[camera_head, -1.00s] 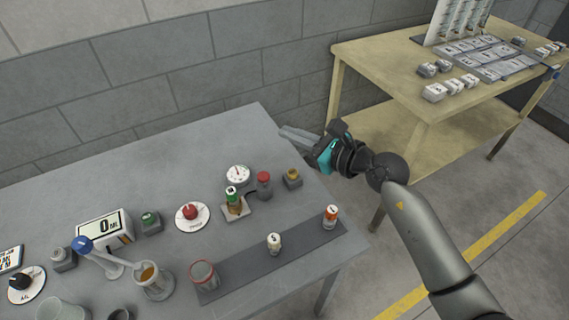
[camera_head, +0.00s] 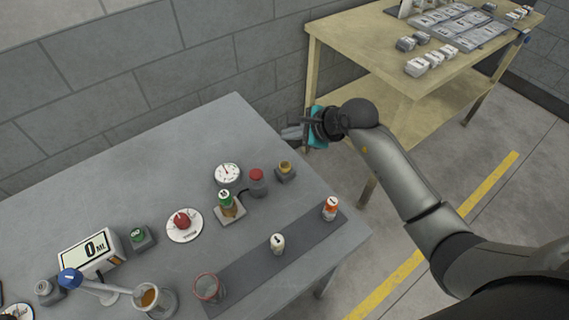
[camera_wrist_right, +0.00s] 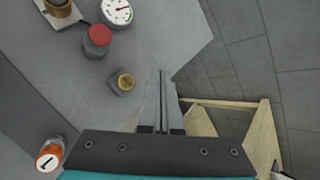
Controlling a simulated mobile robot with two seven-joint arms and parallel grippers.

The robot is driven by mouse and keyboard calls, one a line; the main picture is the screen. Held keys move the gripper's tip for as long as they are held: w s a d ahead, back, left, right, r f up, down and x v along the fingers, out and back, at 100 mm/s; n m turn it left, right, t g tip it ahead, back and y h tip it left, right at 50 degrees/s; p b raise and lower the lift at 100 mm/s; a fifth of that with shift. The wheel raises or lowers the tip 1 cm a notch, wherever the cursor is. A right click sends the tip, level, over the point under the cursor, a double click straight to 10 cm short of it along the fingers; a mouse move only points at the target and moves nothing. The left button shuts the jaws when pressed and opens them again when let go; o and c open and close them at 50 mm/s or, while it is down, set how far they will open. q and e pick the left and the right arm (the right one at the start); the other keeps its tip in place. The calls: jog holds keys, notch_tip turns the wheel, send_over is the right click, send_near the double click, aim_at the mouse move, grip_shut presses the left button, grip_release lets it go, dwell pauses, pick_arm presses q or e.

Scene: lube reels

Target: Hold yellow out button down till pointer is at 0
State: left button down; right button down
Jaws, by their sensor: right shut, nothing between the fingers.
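The yellow button (camera_head: 285,165) sits on a small grey box near the table's far right corner. It also shows in the right wrist view (camera_wrist_right: 125,82), just left of my fingertips. The white round dial (camera_head: 228,174) with its pointer stands to the left of it; the pointer's reading is too small to tell. The dial also shows in the wrist view (camera_wrist_right: 117,11). My right gripper (camera_head: 290,134) is shut and empty, beyond and slightly right of the button, apart from it. In the wrist view its fingers (camera_wrist_right: 160,85) lie side by side. My left gripper is not in view.
A red button (camera_head: 256,175) stands between dial and yellow button. A green-topped bottle (camera_head: 226,198) sits on a stand nearby. White (camera_head: 277,242) and orange-capped (camera_head: 330,208) bottles stand on the dark strip. A wooden table (camera_head: 400,75) is behind my right arm.

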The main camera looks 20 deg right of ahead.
aim_at(289, 167)
jog(key=shift+f+b, duration=3.55)
jog(key=shift+f, duration=0.8)
jog(key=shift+f+b, duration=0.35)
jog(key=shift+f, duration=0.05)
jog(key=shift+f+b, duration=0.4)
jog(key=shift+f, duration=0.15)
dwell(0.6)
jog(key=shift+r, duration=0.1)
dwell(0.8)
jog(key=shift+r+p, duration=0.8)
jog(key=shift+r, duration=0.05)
jog(key=shift+r+p, duration=2.1)
jog(key=shift+r, duration=0.45)
